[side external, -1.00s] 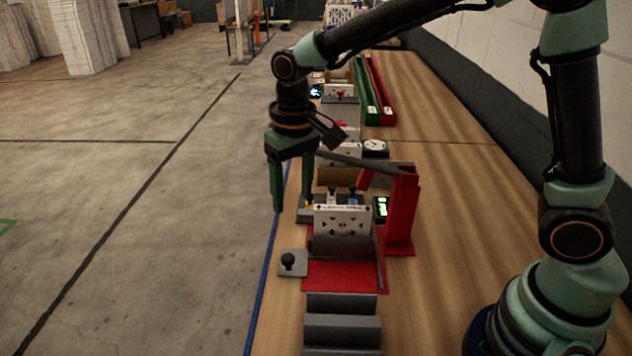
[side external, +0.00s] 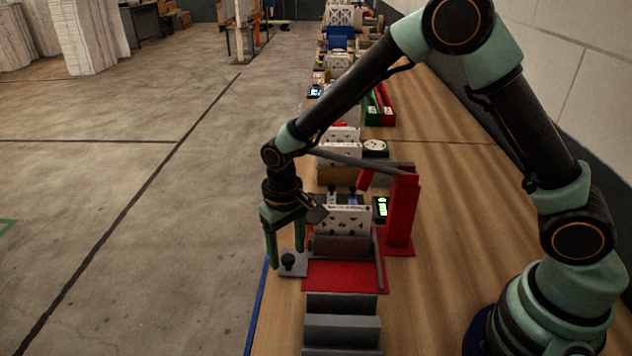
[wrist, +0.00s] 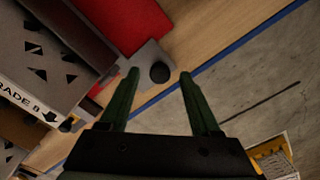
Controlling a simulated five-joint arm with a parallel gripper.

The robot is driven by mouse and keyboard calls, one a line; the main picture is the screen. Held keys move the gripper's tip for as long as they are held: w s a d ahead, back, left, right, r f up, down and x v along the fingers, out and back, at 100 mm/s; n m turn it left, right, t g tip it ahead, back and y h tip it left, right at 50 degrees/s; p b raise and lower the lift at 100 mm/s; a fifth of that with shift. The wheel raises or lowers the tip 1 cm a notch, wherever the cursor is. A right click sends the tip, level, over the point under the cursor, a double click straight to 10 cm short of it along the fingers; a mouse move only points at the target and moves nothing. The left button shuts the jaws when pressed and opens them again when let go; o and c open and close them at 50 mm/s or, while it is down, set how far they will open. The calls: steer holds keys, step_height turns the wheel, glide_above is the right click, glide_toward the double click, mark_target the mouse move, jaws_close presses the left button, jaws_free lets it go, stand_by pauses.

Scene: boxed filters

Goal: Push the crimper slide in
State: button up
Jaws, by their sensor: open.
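The crimper is a red press with a red base (side external: 345,277), a red upright post (side external: 402,210) and a dark lever arm. Its slide is a grey plate (side external: 294,270) with a black knob (side external: 288,260), sticking out at the left side of the base over the bench edge. My gripper (side external: 285,258) points down with its fingers at the slide, close to the knob. In the wrist view my gripper (wrist: 158,73) is open, and the knob (wrist: 159,72) shows between the two green fingertips, with no clear contact. The grey slide plate (wrist: 146,58) joins the red base (wrist: 125,22).
A white printed box (side external: 345,218) stands behind the dark roller on the crimper. A grey stepped block (side external: 342,325) lies in front. Bare wood is clear to the right; floor lies left of the bench edge.

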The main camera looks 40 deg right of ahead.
steer(key=shift+f, duration=0.45)
jaws_close()
stand_by(1.2)
